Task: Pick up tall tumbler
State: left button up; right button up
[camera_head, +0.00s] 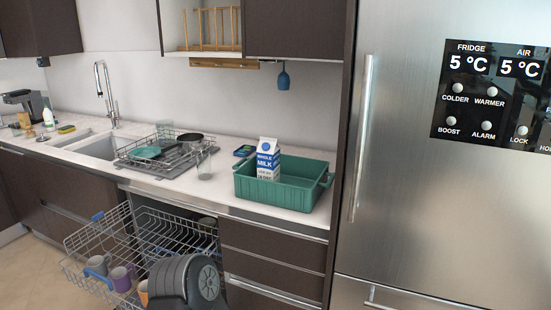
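A tall clear glass tumbler (204,163) stands upright on the white counter, at the right end of the dish rack and left of the green crate. It is see-through, so its outline is faint. Another clear glass (165,132) shows at the back of the dish rack. A dark ridged part of my own arm (187,280) shows at the bottom, in front of the open dishwasher. No fingertips of either gripper are in view.
The dish rack (150,164) holds a pan and a green dish. A green crate (280,187) with a milk carton (267,158) stands to the right. Dishwasher racks (140,225) with several mugs are pulled out below the counter. A steel fridge (400,180) bounds the right.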

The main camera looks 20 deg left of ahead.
aim_at(202, 157)
jog(key=i+j, duration=0.15)
jog(key=j, duration=0.15)
jog(key=i+j+z, duration=0.1)
jog(key=j, duration=0.25)
jog(key=i+j+z, duration=0.1)
jog(key=j, duration=0.25)
jog(key=i+j, duration=0.15)
jog(key=j, duration=0.15)
jog(key=i+j+z, duration=0.1)
jog(key=j, duration=0.25)
